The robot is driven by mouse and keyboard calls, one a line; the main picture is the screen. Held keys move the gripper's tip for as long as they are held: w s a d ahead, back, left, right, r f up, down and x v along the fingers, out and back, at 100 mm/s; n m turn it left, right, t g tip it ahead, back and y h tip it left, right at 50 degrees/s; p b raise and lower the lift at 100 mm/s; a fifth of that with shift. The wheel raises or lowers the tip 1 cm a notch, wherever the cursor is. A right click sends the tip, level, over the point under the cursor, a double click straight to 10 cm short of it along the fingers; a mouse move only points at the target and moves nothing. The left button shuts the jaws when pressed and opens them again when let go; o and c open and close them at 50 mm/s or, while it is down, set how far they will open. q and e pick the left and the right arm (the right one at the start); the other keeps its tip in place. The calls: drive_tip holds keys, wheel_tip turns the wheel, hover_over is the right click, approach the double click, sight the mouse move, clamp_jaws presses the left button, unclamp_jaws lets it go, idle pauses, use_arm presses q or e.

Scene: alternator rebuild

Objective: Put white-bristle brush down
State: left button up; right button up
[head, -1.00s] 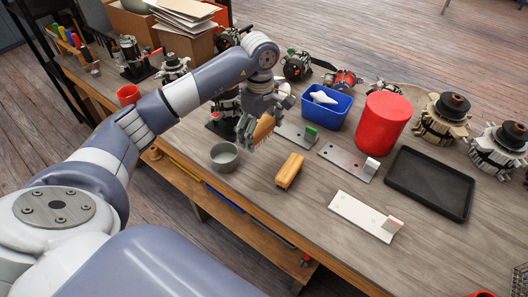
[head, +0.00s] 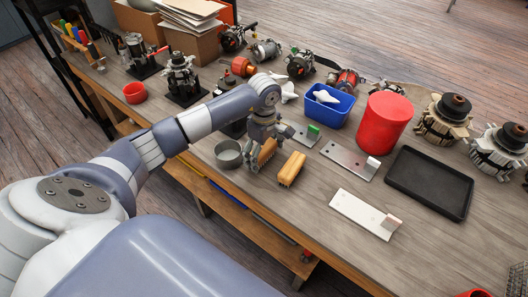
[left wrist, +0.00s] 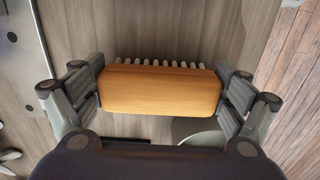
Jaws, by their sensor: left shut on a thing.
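My left gripper (head: 262,147) is shut on the white-bristle brush (head: 267,151). In the left wrist view the brush's wooden block (left wrist: 160,90) lies crosswise between the fingers, with a row of white bristles (left wrist: 158,63) along its upper edge. In the head view the fingers partly hide the brush. It is low over the workbench (head: 316,232), between a metal bowl and a second wooden brush; I cannot tell whether it touches the top. My right gripper is not in view.
The second wooden brush (head: 291,169) lies close on the right, and the metal bowl (head: 228,155) stands close on the left. Metal plates (head: 349,160), a blue bin (head: 328,107) and a red cylinder (head: 383,124) are further right. Bare bench lies in front of the second brush.

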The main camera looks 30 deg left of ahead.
sight(264, 149)
use_arm(q)
drive_tip(key=shift+f, duration=0.2)
drive_tip(key=o, duration=1.1)
drive_tip(key=shift+r, duration=0.1)
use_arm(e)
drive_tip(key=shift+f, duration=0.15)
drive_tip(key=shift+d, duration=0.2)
use_arm(q)
drive_tip(key=shift+r, duration=0.1)
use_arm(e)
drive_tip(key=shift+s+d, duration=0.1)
use_arm(q)
drive_tip(key=shift+r, duration=0.2)
wheel_tip(264, 149, up, 11)
drive_tip(key=shift+f+b, duration=0.15)
drive_tip(key=shift+b, duration=0.9)
drive_tip(key=shift+r, duration=0.55)
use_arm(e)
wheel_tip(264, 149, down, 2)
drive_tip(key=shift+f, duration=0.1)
